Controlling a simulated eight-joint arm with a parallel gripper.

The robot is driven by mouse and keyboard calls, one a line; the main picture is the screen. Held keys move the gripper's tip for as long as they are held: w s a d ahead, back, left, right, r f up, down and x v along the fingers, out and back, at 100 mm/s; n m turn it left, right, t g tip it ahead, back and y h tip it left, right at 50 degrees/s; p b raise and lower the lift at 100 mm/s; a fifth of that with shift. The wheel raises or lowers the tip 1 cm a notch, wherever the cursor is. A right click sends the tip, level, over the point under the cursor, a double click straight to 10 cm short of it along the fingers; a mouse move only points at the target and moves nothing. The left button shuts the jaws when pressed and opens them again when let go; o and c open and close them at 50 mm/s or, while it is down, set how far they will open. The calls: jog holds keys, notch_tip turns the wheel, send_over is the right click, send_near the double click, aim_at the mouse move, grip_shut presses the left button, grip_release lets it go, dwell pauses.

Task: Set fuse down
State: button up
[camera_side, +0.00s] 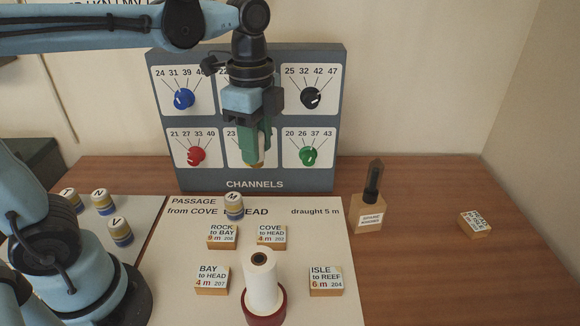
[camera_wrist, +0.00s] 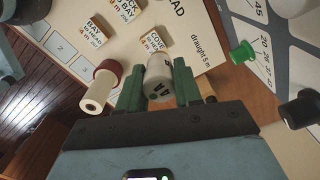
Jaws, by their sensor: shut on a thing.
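My gripper (camera_side: 257,150) hangs fingers-down in front of the channels panel, above the back of the passage sheet. Its green fingers are shut on a pale cylindrical fuse (camera_wrist: 158,78), seen between them in the wrist view. Dark marks show on its near end, but I cannot read them surely. In the side view the fingers hide most of it, and a yellowish end shows below. The fuse is clear of the sheet. Another fuse, marked M (camera_side: 234,207), stands upright on the sheet. Fuses T (camera_side: 69,198), N (camera_side: 101,201) and V (camera_side: 121,232) stand at left.
The channels panel (camera_side: 255,185) with coloured knobs stands behind. The passage sheet (camera_side: 325,245) carries several blocks and a white cylinder (camera_side: 262,278) on a red base. The wooden table (camera_side: 430,275) is clear there.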

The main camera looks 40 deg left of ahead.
jog(key=s+d+f+m, duration=0.1)
jog(key=s+d+f, duration=0.15)
jog(key=d, duration=0.85)
jog(key=s+d+f, duration=0.2)
jog(key=s+d, duration=0.2)
jog(key=d, duration=0.6)
jog(key=s+d+f+m, duration=0.1)
jog(key=s+d+f, duration=0.15)
jog(key=d, duration=0.85)
jog(key=w+f, duration=0.2)
jog(key=w, duration=0.1)
jog(key=w+a+f, duration=0.1)
jog(key=w+f, duration=0.1)
jog(key=w, duration=0.1)
jog(key=w+a+f, duration=0.1)
jog(key=w+f, duration=0.1)
jog(key=w, duration=0.2)
jog(key=shift+w+a+f, duration=0.1)
jog(key=shift+a+f, duration=0.05)
jog(key=shift+a, duration=0.05)
jog(key=shift+f, duration=2.05)
jog(key=shift+f, duration=0.1)
jog(key=o, duration=1)
jog(key=shift+o, duration=0.2)
